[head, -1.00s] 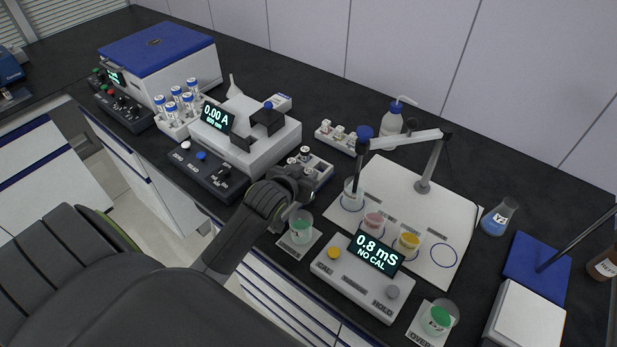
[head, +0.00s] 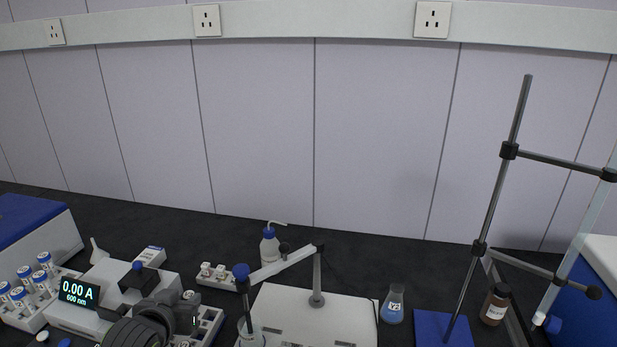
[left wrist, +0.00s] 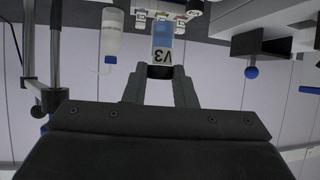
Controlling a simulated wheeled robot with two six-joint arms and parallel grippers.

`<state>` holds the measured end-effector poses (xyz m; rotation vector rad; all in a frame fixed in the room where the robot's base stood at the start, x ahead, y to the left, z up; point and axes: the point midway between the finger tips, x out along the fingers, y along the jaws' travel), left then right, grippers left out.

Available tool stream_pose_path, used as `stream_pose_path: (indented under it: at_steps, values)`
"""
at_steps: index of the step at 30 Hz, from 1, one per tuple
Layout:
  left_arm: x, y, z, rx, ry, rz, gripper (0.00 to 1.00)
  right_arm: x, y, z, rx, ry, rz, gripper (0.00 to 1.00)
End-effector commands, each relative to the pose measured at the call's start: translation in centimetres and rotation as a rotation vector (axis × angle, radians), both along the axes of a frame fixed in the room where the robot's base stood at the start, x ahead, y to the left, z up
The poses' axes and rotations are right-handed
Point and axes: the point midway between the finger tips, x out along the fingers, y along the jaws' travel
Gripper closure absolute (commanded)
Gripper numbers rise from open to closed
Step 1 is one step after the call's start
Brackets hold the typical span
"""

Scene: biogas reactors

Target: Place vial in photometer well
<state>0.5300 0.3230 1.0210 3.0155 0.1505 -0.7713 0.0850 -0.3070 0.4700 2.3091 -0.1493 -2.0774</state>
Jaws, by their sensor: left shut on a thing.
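The vial marked V3 (left wrist: 162,45), with blue contents, stands between the fingertips of my left gripper (left wrist: 161,72) in the left wrist view, which looks upside down. My left gripper is shut on it. In the head view my left gripper (head: 190,308) is low at the left, beside a small white rack (head: 212,318) and right of the photometer (head: 105,272). The photometer display (head: 79,292) reads 0.00 A. Its dark block with a blue knob (head: 138,266) also shows in the left wrist view (left wrist: 275,45). The inside of the well is hidden. My right gripper is out of view.
Capped vials in a rack (head: 38,320) stand left of the photometer. A small holder (head: 216,282), a wash bottle (head: 270,247) and a jointed probe arm (head: 285,262) stand to the right. Further right are a flask (head: 393,305) and a stand (head: 490,220).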

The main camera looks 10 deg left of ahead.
Motion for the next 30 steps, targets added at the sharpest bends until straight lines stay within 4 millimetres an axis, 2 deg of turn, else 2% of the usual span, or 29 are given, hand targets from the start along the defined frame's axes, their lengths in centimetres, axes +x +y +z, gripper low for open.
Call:
stream_pose_path:
  at_steps: [4, 8, 14, 21, 27, 30]
  values:
    - [-0.6, -1.1, 0.0, 0.002, 0.001, -0.098, 0.98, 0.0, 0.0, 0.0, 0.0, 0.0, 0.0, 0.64]
    - [-1.5, -3.1, 0.2, 0.003, 0.0, -0.256, 0.98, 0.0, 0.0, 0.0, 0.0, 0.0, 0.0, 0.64]
    - [-3.9, -6.4, 0.9, 0.004, -0.001, -0.524, 0.98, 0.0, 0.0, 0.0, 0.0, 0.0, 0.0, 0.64]
    - [-7.6, -9.9, 2.2, 0.005, 0.0, -0.828, 0.98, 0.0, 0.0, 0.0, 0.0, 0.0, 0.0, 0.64]
    - [-10.1, -11.7, 3.2, 0.003, -0.001, -0.996, 0.98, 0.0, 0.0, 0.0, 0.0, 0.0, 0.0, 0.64]
    - [-10.7, -12.1, 3.5, 0.002, -0.002, -1.036, 0.98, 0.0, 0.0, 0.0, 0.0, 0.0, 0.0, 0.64]
